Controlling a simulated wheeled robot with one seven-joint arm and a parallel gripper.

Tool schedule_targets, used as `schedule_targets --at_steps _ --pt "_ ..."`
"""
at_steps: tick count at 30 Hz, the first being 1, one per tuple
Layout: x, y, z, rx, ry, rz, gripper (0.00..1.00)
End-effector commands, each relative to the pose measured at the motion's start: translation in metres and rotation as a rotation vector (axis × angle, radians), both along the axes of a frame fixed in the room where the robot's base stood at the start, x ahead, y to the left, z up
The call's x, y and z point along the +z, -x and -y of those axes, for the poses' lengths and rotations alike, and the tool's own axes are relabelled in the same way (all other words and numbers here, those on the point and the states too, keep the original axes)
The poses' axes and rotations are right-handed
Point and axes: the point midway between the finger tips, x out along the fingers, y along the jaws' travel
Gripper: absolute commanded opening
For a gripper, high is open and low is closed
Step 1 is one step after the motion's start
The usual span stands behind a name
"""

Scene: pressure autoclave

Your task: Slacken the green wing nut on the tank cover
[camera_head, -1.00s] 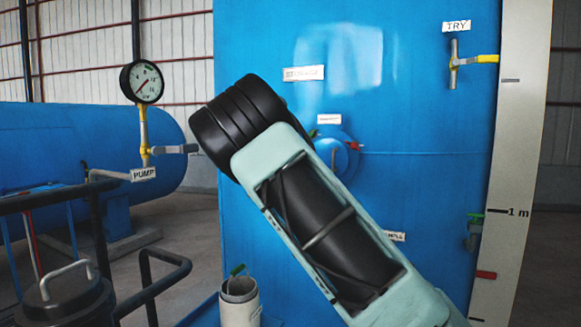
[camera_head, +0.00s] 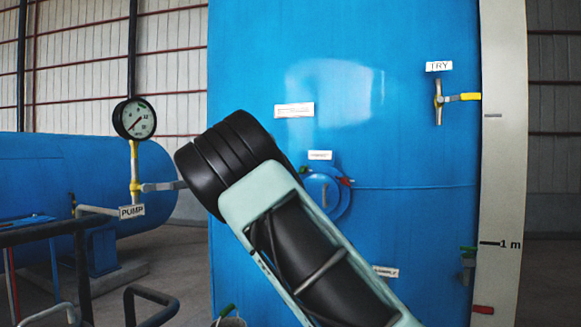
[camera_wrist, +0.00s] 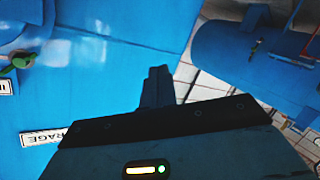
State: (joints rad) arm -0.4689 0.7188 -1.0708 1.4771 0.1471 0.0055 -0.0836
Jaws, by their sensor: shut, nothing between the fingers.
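A green wing nut (camera_wrist: 21,60) shows at the upper left of the wrist view, beside the round blue cover (camera_wrist: 27,24) on the tank wall. In the head view the round cover (camera_head: 323,193) is partly behind my arm, and I cannot make out its green nut there. My gripper (camera_wrist: 157,72) is shut and empty in the wrist view, to the right of the nut and apart from it. My fingers are hidden behind my black wrist in the head view.
The blue tank (camera_head: 420,140) fills the middle. A pressure gauge (camera_head: 134,118) with pump valve stands left, near black railings (camera_head: 150,300). A try valve (camera_head: 440,100) is at upper right, beside a tall scale (camera_head: 502,180). A pipe with a green handle (camera_head: 227,312) is low in front.

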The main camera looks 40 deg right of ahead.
Motion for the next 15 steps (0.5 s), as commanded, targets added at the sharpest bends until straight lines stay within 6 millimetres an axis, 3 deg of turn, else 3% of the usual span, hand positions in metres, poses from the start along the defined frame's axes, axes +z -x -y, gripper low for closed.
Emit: schedule_targets --at_steps 2,6,12,15 --pt "0.013 -0.003 0.011 -0.072 -0.01 -0.086 0.0" --pt "0.042 0.011 0.038 -0.288 0.018 -0.169 0.0" --pt "0.094 0.04 0.064 -0.571 0.107 -0.132 0.0" --pt "0.109 0.048 0.067 -0.64 0.134 -0.104 0.0"
